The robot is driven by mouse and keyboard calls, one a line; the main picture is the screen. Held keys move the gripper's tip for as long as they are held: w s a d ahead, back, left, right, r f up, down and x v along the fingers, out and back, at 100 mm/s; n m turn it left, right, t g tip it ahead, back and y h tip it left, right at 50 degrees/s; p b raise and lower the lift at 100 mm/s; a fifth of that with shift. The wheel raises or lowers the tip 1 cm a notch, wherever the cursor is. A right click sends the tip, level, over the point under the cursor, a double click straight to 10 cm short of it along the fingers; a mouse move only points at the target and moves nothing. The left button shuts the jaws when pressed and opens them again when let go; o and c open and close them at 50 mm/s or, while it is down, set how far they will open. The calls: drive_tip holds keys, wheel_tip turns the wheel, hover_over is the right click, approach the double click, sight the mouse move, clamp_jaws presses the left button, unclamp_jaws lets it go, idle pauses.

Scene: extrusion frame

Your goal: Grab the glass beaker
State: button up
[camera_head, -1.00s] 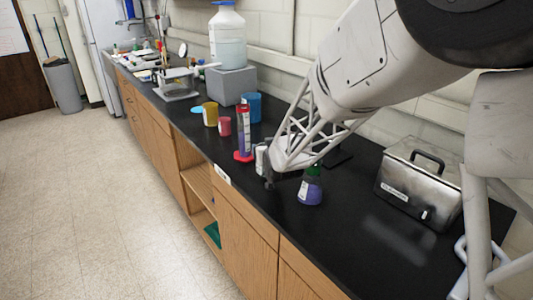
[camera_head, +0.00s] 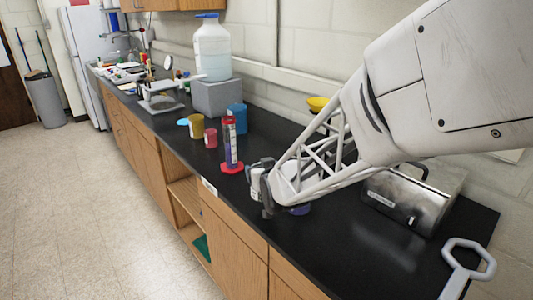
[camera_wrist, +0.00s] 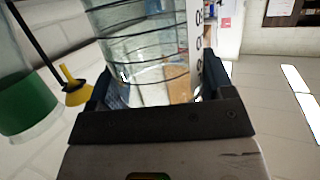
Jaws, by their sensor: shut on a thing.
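The glass beaker (camera_wrist: 140,40) is clear, with dark lines and a white strip of marks, and fills the upper middle of the wrist view. My gripper (camera_wrist: 160,88) is shut on it, with a dark finger on each side. In the head view my gripper (camera_head: 264,190) is over the front edge of the black counter. A pale part of the beaker (camera_head: 256,183) shows between the fingers there; the rest is hidden by the gripper and arm. I cannot tell whether its base touches the counter.
A red-based cylinder (camera_head: 231,150) stands just left of my gripper. A purple bottle (camera_head: 300,210) is mostly hidden behind the gripper. A metal box (camera_head: 405,200) stands to the right. Red (camera_head: 210,138), yellow (camera_head: 196,126) and blue (camera_head: 238,117) containers stand further back.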

drive_tip(key=shift+f+v, duration=0.2)
drive_tip(key=shift+v, duration=0.95)
drive_tip(key=shift+f+v, duration=0.2)
drive_tip(key=shift+v, duration=0.9)
drive_tip(key=shift+s, duration=0.2)
drive_tip(key=shift+w+a, duration=0.1)
